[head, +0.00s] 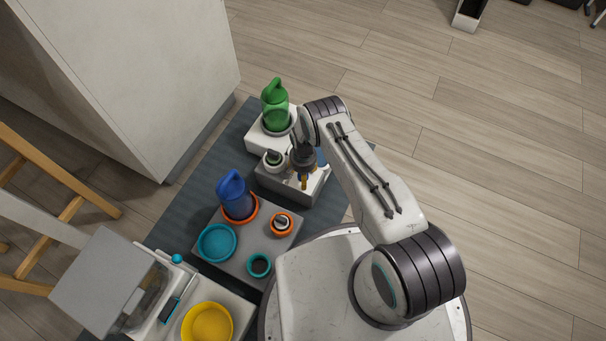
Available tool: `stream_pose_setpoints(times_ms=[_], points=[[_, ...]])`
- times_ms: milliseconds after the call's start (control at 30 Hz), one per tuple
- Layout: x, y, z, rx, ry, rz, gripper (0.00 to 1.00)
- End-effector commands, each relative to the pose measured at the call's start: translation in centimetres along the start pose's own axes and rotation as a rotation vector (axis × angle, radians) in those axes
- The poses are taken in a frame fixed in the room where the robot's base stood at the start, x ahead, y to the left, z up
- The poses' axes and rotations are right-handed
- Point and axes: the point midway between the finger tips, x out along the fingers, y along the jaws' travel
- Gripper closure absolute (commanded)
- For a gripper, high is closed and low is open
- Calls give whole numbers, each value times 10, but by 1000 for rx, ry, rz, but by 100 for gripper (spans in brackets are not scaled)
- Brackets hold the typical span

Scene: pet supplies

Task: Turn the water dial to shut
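A grey box-like unit (268,182) stands on the dark mat, and my gripper (303,172) is over it, pointing down. A small round white fitting with a dark top (273,157) sits on the unit's left side, just left of my gripper. A similar round fitting with an orange ring (282,223) sits on the grey block nearer to me. I cannot tell for sure which is the water dial, nor its setting. A small yellow-orange piece (304,183) shows at my gripper's tip. My gripper's fingers are small and dark, so their opening and any contact are unclear.
A green bottle (275,104) stands on a white base behind. A blue bottle (236,196), teal bowl (217,242) and small teal cup (259,265) are on the nearer block. A yellow bowl (207,325) and lidded box are at lower left. Open floor lies right.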

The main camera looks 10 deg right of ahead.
Motion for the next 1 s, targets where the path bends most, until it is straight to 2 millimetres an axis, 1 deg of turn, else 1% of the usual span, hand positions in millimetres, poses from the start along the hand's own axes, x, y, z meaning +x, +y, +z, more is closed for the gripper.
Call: stream_pose_setpoints(times_ms=[133,167,833,867,1000], points=[[0,0,0,0,0,0,37],[0,0,0,0,0,0,34],[0,0,0,0,0,0,94],[0,0,0,0,0,0,96],[0,0,0,-7,0,0,96]])
